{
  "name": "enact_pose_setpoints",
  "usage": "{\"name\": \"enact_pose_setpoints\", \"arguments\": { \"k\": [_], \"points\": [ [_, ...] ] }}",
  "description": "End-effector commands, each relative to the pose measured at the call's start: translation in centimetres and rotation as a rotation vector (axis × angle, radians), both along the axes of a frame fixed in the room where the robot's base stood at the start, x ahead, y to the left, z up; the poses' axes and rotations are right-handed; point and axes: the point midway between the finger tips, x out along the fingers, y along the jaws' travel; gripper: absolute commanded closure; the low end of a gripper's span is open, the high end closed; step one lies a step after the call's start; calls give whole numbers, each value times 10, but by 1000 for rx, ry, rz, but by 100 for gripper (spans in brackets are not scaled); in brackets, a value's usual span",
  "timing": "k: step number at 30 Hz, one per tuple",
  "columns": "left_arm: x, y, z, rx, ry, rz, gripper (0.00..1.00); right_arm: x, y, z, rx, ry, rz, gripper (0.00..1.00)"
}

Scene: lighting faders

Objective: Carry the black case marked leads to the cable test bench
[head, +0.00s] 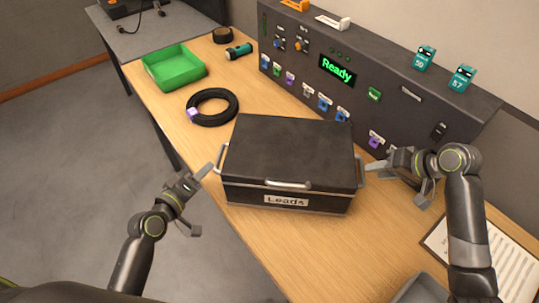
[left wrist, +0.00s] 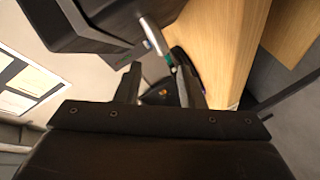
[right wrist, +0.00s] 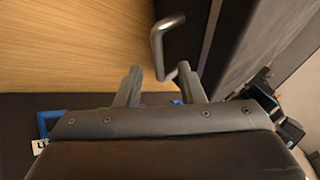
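The black case (head: 290,150) marked Leads sits flat and closed on the wooden table, with a front handle and one silver handle at each end. My left gripper (head: 205,180) is open just left of the case's left handle (head: 221,158); that handle also shows beyond its fingers in the left wrist view (left wrist: 152,36). My right gripper (head: 385,175) is open close beside the right handle (head: 361,171). In the right wrist view this handle (right wrist: 158,45) reaches near the gap between the fingers; contact is unclear. No bench is labelled as the cable test bench.
A console (head: 385,105) with a green "Ready" display runs along the table's back. A black cable coil (head: 234,104), green tray (head: 173,67) and flashlight (head: 239,51) lie beyond the case. A grey-topped table (head: 150,35) stands at the far left. Open floor (head: 60,150) lies left.

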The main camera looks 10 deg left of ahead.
Motion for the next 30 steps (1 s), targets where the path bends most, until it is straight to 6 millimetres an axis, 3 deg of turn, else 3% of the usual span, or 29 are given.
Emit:
{"name": "enact_pose_setpoints", "arguments": {
  "k": [3,10,30],
  "points": [
    [0,0,0,0,0,0,65,-9,-14,18,-6,-1,-1,65],
    [0,0,0,0,0,0,65,-19,-27,38,-3,1,0,65],
    [0,0,1,0,0,0,65,-21,-30,43,-1,2,-2,65]
  ]
}}
